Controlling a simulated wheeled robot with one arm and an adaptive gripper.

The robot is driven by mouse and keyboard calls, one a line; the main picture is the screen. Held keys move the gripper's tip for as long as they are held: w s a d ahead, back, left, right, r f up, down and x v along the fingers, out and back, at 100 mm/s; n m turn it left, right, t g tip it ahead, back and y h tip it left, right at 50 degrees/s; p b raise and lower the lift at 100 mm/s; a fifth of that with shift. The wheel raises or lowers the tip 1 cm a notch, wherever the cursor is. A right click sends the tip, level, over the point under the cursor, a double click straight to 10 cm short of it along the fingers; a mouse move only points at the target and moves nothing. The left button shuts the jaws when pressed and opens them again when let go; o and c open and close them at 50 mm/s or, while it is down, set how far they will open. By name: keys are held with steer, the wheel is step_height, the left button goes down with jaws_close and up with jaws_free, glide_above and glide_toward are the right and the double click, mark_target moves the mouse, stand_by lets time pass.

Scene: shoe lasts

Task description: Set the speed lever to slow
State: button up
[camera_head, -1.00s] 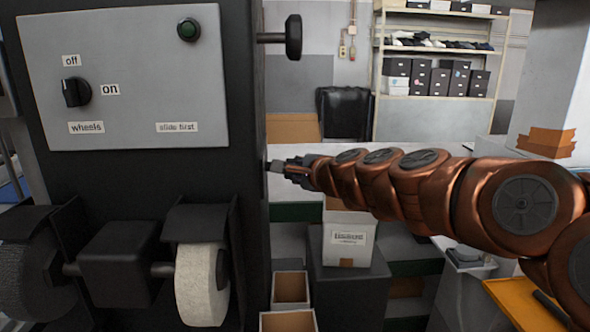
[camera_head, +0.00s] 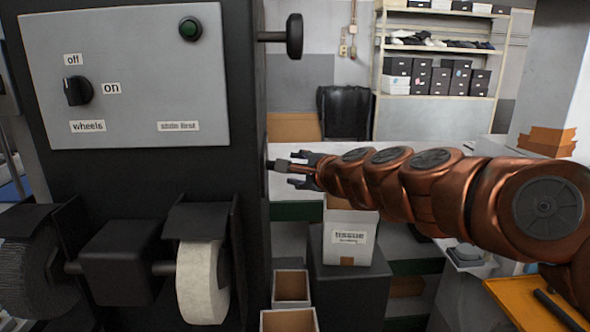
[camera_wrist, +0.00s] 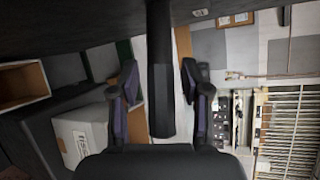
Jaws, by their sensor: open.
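A short lever (camera_head: 281,165) sticks out from the right side of the black machine (camera_head: 252,110). It looks like the speed lever, but no slow or fast marking is legible near it. My gripper (camera_head: 292,169) is open around the lever's outer end, with one finger above and one below in the head view. In the wrist view the lever is a dark bar (camera_wrist: 160,95) running between the two spread fingers of my gripper (camera_wrist: 160,68). A gap shows on both sides of the bar, so neither finger visibly touches it.
A black handwheel or knob (camera_head: 293,37) juts from the machine's side above my gripper. A tissue box (camera_head: 349,240) and open bins (camera_head: 291,287) stand below my arm.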

steer(key=v, duration=1)
steer(key=shift+s, duration=0.25)
steer(key=shift+d, duration=0.1)
steer(key=s+d+f+n+g+h, duration=0.2)
steer(key=s+f+n+g, duration=0.65)
steer(key=s+f, duration=0.85)
steer(key=s+d+f+n+g+h, duration=0.2)
steer(key=s+d+f+n+h, duration=0.1)
steer(key=s+d+f, duration=0.2)
steer(key=s+d+f+n+g+h, duration=0.3)
steer(key=s+d+f, duration=0.3)
steer(key=s+d, duration=0.4)
steer(key=s, duration=0.4)
steer(key=shift+g, duration=0.25)
